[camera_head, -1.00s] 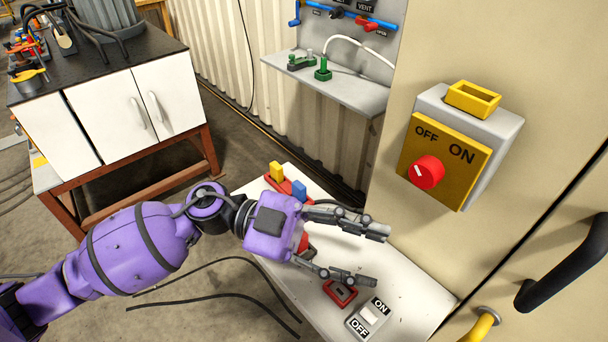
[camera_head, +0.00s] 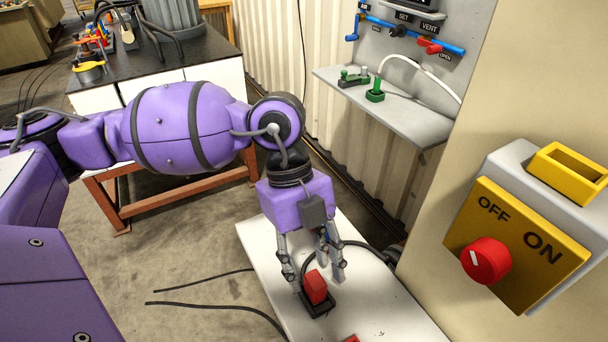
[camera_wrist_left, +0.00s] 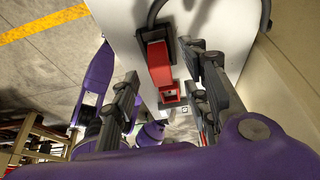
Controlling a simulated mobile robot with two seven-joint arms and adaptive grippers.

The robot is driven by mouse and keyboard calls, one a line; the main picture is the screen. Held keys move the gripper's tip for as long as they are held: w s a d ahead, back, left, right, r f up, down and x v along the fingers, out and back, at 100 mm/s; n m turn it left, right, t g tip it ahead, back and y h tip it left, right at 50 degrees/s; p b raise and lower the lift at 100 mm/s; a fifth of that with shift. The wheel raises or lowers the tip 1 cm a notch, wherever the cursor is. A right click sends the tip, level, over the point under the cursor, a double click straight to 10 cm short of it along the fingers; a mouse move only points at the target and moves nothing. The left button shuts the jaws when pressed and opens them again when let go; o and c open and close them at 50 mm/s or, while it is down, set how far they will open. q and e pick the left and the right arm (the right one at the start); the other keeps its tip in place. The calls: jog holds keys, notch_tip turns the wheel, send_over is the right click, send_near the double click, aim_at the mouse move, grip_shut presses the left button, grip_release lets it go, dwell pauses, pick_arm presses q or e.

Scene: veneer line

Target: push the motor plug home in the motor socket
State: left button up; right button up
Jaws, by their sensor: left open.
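A red block, which I take to be the motor plug (camera_head: 315,286), stands on a black base (camera_head: 320,304), which looks like the motor socket, on the white bench. How deep it sits cannot be told. My left gripper (camera_head: 312,278) points down with its fingers open, one on each side of the red block. In the left wrist view the red block (camera_wrist_left: 160,64) shows between the open fingers (camera_wrist_left: 165,95), with a gap on its left side. A black cable (camera_wrist_left: 153,14) runs near its top. My right gripper is not in view.
A yellow switch box (camera_head: 515,240) with a red knob is on the wall panel at right. A grey shelf (camera_head: 400,112) with green plugs is behind. Black cables (camera_head: 215,308) lie on the floor at left. The white bench (camera_head: 385,315) is bare at front right.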

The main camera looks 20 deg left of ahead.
pick_arm(q)
jog(key=shift+x, duration=0.95)
jog(key=shift+d+f, duration=0.15)
jog(key=shift+f, duration=0.1)
jog(key=shift+c, duration=0.8)
grip_shut()
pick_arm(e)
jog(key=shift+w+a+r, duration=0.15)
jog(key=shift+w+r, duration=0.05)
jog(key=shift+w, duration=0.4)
pick_arm(q)
jog(key=shift+r, duration=0.1)
